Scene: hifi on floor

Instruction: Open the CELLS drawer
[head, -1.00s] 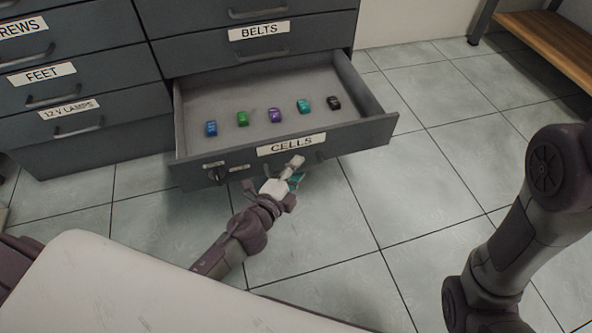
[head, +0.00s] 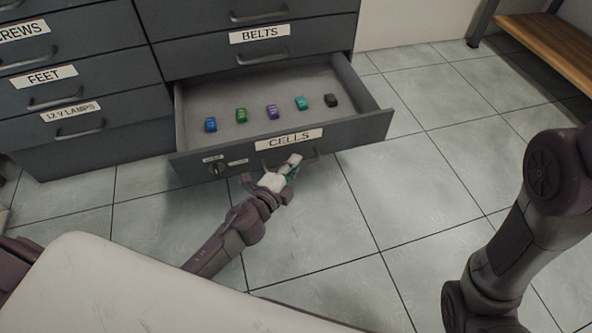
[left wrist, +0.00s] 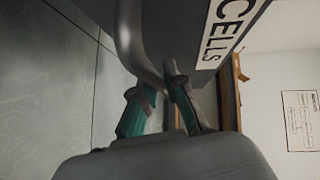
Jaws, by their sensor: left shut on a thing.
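The CELLS drawer (head: 350,133) is pulled out of the dark grey cabinet, and its inside shows. Its label (head: 289,139) is on the front, and it also shows in the left wrist view (left wrist: 226,28). My left gripper (head: 291,168) is at the drawer's front, below the label. It is shut on the drawer's bar handle (left wrist: 138,45), which passes between the teal-padded fingers in the left wrist view. In the head view the gripper partly hides the handle. My right gripper is not in view; my right arm stands at the right.
Several small coloured cells (head: 271,112) stand in a row inside the drawer. A key lock (head: 217,168) is on its front's left side. The BELTS drawer (head: 258,38) above is shut. A wooden bench (head: 553,50) stands at the back right. Tiled floor right of the drawer is clear.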

